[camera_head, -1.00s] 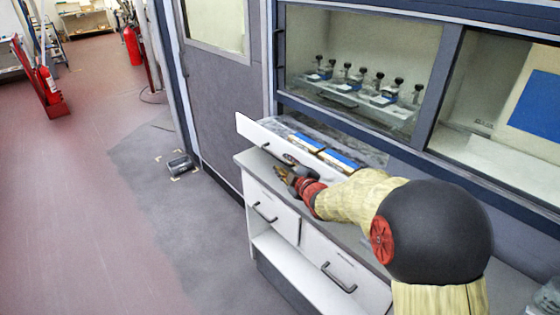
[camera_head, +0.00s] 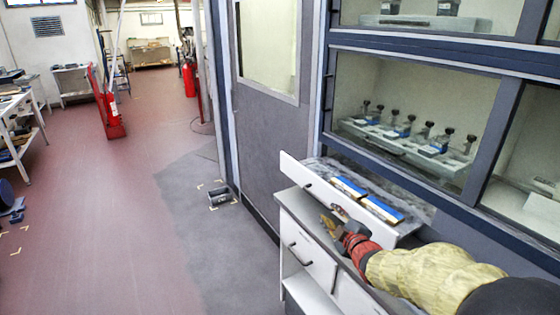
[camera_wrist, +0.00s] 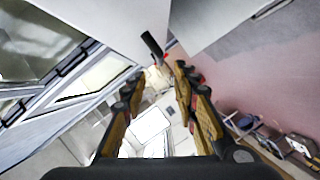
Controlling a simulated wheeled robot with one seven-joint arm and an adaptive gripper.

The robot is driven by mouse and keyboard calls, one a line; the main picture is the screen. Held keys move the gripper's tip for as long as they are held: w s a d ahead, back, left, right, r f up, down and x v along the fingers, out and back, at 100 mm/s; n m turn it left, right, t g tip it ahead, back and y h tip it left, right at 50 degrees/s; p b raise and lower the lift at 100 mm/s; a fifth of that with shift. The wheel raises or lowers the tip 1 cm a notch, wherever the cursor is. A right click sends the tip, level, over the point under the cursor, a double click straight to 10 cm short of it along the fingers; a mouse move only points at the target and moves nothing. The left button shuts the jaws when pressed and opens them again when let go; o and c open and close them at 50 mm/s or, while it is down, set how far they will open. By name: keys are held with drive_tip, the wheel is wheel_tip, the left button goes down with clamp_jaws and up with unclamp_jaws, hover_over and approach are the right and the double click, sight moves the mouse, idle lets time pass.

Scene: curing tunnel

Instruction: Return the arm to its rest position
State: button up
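My arm, with its cream sleeve and red wrist, reaches in from the lower right of the head view. My gripper (camera_head: 328,223) is in front of the white front panel (camera_head: 325,193) of a pulled-out drawer, above the grey counter edge. In the wrist view my gripper (camera_wrist: 157,82) has its two yellow-and-black fingers apart, with nothing held between them. A dark bar-like handle (camera_wrist: 152,44) shows beyond the fingertips. I cannot tell how far it is from them.
Two blue-topped blocks (camera_head: 381,209) (camera_head: 348,187) lie behind the white panel. The white cabinet (camera_head: 308,255) stands below. Glass windows (camera_head: 415,110) rise behind. A small grey object (camera_head: 221,197) lies on the floor. The floor at left is largely open, with red extinguishers (camera_head: 109,112) farther back.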

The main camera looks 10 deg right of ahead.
drive_tip(key=s+a+r+m+g+h, duration=0.1)
drive_tip(key=s+r+m+g, duration=0.15)
drive_tip(key=s, duration=0.45)
drive_tip(key=s+a+r+m+g+h+p, duration=0.1)
drive_tip(key=s+r+m+g, duration=0.1)
drive_tip(key=s+m, duration=0.35)
drive_tip(key=s+a+r+m+g, duration=0.1)
drive_tip(key=s+a+r+g, duration=0.15)
drive_tip(key=s, duration=0.65)
drive_tip(key=s+a+f+m+g, duration=0.1)
drive_tip(key=s+a, duration=0.1)
drive_tip(key=s, duration=0.6)
drive_tip(key=s+a+m+g+y, duration=0.1)
drive_tip(key=s+a+m, duration=0.1)
drive_tip(key=s, duration=0.6)
drive_tip(key=shift+s+a+f+g+p, duration=0.15)
drive_tip(key=shift+f+g+p, duration=0.2)
drive_tip(key=shift+g, duration=0.05)
